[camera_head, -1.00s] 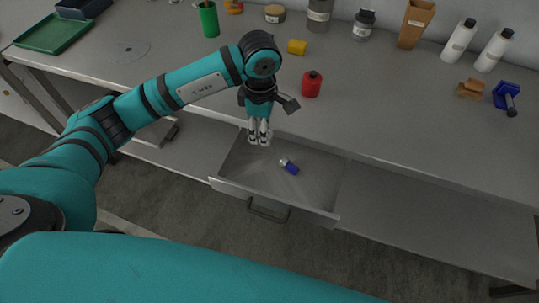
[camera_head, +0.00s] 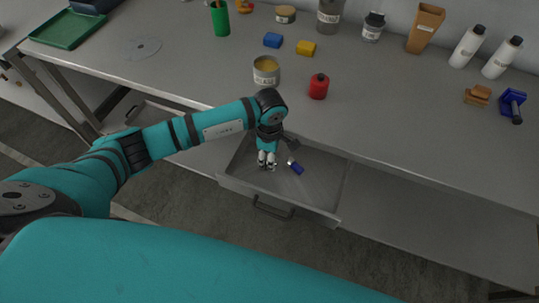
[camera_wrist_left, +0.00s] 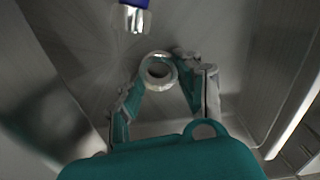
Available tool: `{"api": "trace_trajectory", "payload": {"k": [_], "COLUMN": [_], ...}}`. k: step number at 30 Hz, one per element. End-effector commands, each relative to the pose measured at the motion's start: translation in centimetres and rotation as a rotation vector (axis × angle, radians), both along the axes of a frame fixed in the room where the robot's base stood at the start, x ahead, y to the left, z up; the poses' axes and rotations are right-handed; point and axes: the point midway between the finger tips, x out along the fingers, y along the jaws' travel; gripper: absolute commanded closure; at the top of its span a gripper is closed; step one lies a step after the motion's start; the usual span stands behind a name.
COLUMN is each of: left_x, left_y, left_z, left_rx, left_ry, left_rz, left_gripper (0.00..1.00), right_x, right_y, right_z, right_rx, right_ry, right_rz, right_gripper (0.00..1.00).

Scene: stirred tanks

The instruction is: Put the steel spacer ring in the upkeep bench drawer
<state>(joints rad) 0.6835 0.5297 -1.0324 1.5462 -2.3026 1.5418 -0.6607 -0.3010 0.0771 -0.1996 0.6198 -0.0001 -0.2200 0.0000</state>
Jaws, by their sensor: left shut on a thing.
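The bench drawer (camera_head: 322,180) is pulled open below the bench's front edge. My left gripper (camera_head: 267,163) points down into the left part of the drawer. In the left wrist view my left gripper (camera_wrist_left: 160,78) is shut on the pale metal steel spacer ring (camera_wrist_left: 172,74), which sits between the fingertips above the drawer floor. Whether the ring touches the floor I cannot tell. In the head view the ring is too small or hidden to make out. My right gripper is not in view.
A small blue-and-silver item (camera_head: 296,167) lies in the drawer beside my gripper; it also shows in the left wrist view (camera_wrist_left: 133,16).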

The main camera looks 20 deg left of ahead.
Motion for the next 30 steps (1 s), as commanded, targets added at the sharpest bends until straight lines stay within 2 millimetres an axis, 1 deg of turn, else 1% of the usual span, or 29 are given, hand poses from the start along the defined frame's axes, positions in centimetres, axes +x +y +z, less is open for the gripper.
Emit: {"api": "trace_trajectory", "payload": {"k": [5, 6, 8, 15, 17, 19, 23, 27, 30], "left_x": [0.0, 0.0, 0.0, 0.0, 0.0, 0.0, 0.1, 0.1, 0.1], "left_y": [0.0, 0.0, 0.0, 0.0, 0.0, 0.0, 0.1, 0.0, 0.1], "left_z": [-0.4, -0.3, -0.3, -0.2, 0.1, 0.8, 3.3, 6.5, 8.6], "left_rx": [0.001, 0.000, 0.001, 0.001, 0.000, 0.000, 0.001, 0.000, 0.001], "left_ry": [-0.001, -0.001, 0.000, 0.000, 0.000, -0.001, -0.003, -0.004, -0.002], "left_rz": [0.001, 0.001, 0.001, 0.001, 0.001, 0.000, 0.000, -0.001, 0.000], "left_gripper": [0.92, 0.61, 0.56, 0.56, 0.56, 0.56, 0.56, 0.56, 0.56], "right_x": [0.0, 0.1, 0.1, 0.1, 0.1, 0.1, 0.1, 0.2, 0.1], "right_y": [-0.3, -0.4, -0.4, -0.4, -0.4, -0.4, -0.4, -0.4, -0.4], "right_z": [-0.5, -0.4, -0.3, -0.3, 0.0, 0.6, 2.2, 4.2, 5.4], "right_rx": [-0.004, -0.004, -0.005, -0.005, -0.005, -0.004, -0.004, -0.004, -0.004], "right_ry": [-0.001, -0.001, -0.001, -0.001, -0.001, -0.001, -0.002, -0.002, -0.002], "right_rz": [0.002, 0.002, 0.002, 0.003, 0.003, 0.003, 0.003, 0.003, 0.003], "right_gripper": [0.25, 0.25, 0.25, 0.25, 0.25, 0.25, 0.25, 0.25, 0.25]}}
